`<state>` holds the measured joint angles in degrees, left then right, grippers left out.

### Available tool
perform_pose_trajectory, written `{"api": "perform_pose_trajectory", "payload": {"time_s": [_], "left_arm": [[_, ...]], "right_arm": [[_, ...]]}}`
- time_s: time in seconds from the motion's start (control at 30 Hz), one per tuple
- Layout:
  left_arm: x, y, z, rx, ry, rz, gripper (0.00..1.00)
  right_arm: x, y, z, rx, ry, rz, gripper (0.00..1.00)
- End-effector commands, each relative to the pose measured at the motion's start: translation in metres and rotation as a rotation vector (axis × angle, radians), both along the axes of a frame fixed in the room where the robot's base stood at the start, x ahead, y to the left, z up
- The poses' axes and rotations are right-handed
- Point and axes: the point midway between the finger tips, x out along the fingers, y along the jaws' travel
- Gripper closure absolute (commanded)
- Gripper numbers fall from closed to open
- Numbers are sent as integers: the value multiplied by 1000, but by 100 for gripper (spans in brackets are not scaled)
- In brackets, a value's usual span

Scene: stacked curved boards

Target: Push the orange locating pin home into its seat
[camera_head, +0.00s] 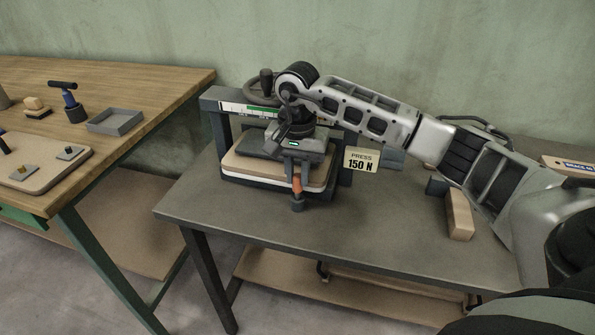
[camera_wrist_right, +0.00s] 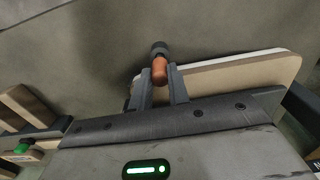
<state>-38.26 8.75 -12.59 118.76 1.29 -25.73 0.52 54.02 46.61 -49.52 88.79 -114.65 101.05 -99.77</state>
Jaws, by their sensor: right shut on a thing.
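The orange locating pin (camera_head: 297,185) stands at the front edge of the press, between the fingers of my right gripper (camera_head: 297,176), which is shut on it. In the right wrist view the orange pin (camera_wrist_right: 159,70) shows between the two dark fingers (camera_wrist_right: 161,86). A dark round piece (camera_head: 297,203) sits at the pin's lower end. I cannot tell how deep the pin goes into it. The stacked boards (camera_head: 238,165) lie in the press just behind the pin, partly hidden by my gripper. My left gripper is out of view.
The press frame (camera_head: 218,140) stands on the grey table (camera_head: 215,215), with a "PRESS 150 N" sign (camera_head: 361,161) at its right. A wooden block (camera_head: 459,215) lies farther right. A wooden bench (camera_head: 165,85) at left holds a grey tray (camera_head: 115,121) and tools. The table's front is clear.

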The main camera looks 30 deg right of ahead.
Motion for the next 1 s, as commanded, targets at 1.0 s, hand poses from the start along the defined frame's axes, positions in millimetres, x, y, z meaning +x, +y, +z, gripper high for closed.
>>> {"api": "perform_pose_trajectory", "payload": {"time_s": [1.0], "left_arm": [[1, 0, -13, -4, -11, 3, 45]], "right_arm": [[0, 0, -25, -1, 1, -1, 100]]}}
